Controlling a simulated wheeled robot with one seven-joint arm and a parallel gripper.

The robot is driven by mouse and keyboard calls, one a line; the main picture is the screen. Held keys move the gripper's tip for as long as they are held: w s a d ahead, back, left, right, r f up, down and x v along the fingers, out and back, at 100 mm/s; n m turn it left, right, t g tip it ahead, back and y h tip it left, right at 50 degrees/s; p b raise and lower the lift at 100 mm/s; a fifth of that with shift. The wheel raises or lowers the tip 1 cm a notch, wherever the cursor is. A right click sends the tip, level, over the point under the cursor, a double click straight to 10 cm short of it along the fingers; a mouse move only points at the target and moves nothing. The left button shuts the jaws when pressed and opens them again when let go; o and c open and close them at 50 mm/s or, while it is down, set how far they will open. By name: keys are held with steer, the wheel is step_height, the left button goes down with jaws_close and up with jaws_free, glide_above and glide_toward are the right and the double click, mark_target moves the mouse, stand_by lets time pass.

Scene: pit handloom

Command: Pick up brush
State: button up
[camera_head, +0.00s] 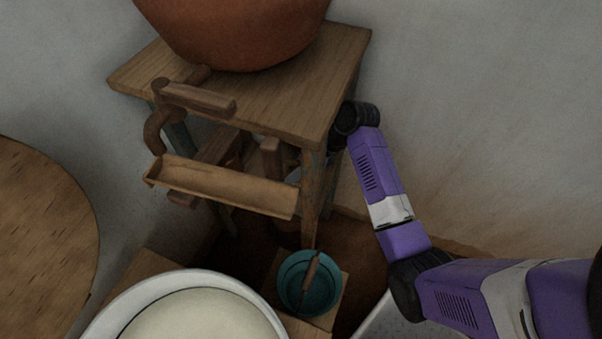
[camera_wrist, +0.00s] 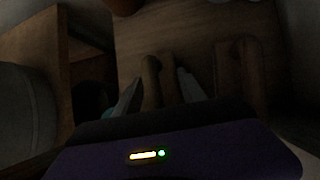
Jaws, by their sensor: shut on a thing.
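My gripper (camera_wrist: 160,78) shows in the wrist view with its two pale fingers on either side of a rounded wooden handle (camera_wrist: 151,80), and it is shut on it. I take this handle to be the brush's; its bristles cannot be made out. A second slim wooden piece (camera_wrist: 168,80) lies right beside the handle, between the fingers. In the head view my arm reaches in from the right behind the stool's front leg, and the gripper is mostly hidden there. An upright wooden piece (camera_head: 270,158) under the stool top may be the brush; I cannot tell for sure.
A wooden stool (camera_head: 335,75) carries a large terracotta pot (camera_head: 235,30). A wooden trough (camera_head: 225,187) and a clamp-like wooden part (camera_head: 197,97) are at its front. Below are a teal bowl (camera_head: 322,290) with a stick across it and a white-rimmed basin (camera_head: 120,305). A wall stands behind.

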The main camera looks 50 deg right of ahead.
steer(key=shift+r, duration=0.1)
steer(key=shift+r+p, duration=0.3)
steer(key=shift+r, duration=0.25)
step_height(320, 180, up, 2)
steer(key=shift+r+p, duration=0.15)
steer(key=shift+p, duration=0.35)
steer(key=s+d+p, duration=0.2)
steer(key=s+d, duration=0.9)
steer(key=s, duration=0.3)
steer(key=shift+d, duration=0.2)
